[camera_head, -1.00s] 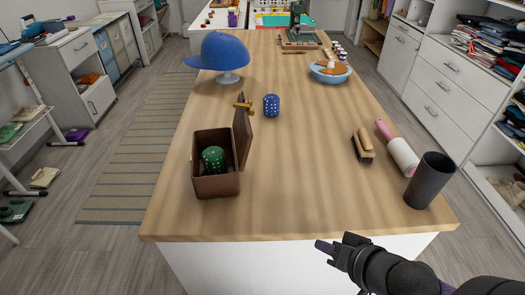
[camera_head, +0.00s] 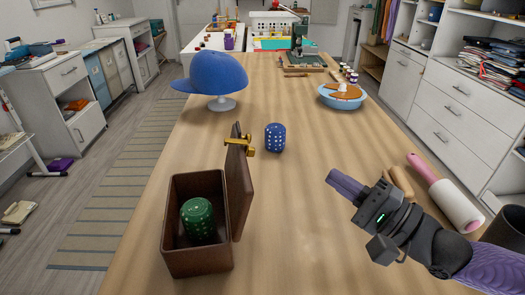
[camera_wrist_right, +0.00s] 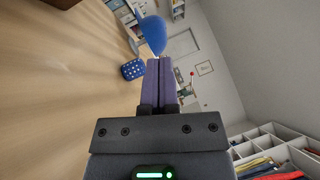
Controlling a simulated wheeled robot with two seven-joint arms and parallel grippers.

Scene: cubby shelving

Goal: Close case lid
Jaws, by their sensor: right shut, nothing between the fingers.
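The brown case (camera_head: 197,266) stands at the near left of the table in the head view. Its lid (camera_head: 240,190) stands open and upright on the case's right side, with a gold clasp (camera_head: 239,146) near its top. A green die (camera_head: 197,220) sits inside the case. My right gripper (camera_head: 345,185) is over the right side of the table, to the right of the lid and well apart from it. In the right wrist view its purple fingers (camera_wrist_right: 160,80) are together with nothing between them. My left gripper is not in view.
A blue die (camera_head: 275,138) stands beyond the lid, and it also shows in the wrist view (camera_wrist_right: 132,69). A blue cap on a stand (camera_head: 215,75) is at the back left. A pink and white roller (camera_head: 450,195), a brush and a dark cup (camera_head: 505,232) are at right. The table between lid and gripper is clear.

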